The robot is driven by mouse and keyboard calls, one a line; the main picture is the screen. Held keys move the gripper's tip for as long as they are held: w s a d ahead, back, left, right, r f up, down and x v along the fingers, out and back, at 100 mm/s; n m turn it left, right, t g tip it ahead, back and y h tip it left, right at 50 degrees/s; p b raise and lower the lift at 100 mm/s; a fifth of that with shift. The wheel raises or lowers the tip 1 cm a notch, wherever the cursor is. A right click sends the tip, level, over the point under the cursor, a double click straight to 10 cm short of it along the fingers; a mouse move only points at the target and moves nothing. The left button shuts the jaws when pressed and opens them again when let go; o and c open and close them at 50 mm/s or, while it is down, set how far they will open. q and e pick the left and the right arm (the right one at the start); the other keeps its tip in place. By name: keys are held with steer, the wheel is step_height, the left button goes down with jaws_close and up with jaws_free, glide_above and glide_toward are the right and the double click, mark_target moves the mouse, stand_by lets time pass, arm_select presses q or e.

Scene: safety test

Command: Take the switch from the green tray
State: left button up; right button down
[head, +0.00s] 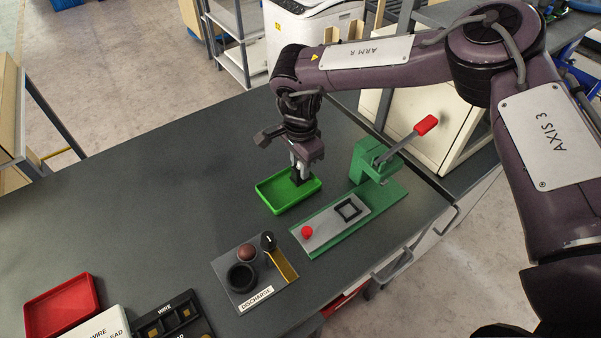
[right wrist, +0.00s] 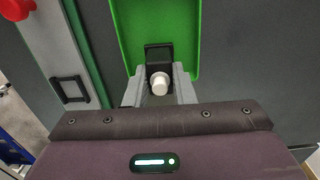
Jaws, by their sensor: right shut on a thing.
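The green tray (head: 276,198) lies on the dark table, left of the green press-like fixture. It also fills the top of the right wrist view (right wrist: 128,30). My right gripper (head: 299,180) points down over the tray's right part. In the right wrist view its fingers (right wrist: 159,90) are closed on the switch (right wrist: 159,82), a small black part with a white round knob. The switch is inside or just above the tray; I cannot tell whether it touches the tray floor. My left gripper is not in view.
The green fixture (head: 364,163) with a red-handled lever and a grey plate with a red knob (head: 307,232) stands right of the tray. A discharge block (head: 232,285) is in front. A red tray (head: 62,305) and black wire box (head: 172,316) are at lower left. The table's left middle is clear.

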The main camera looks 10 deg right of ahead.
steer(key=shift+r+p, duration=1.8)
steer(key=shift+r, duration=0.7)
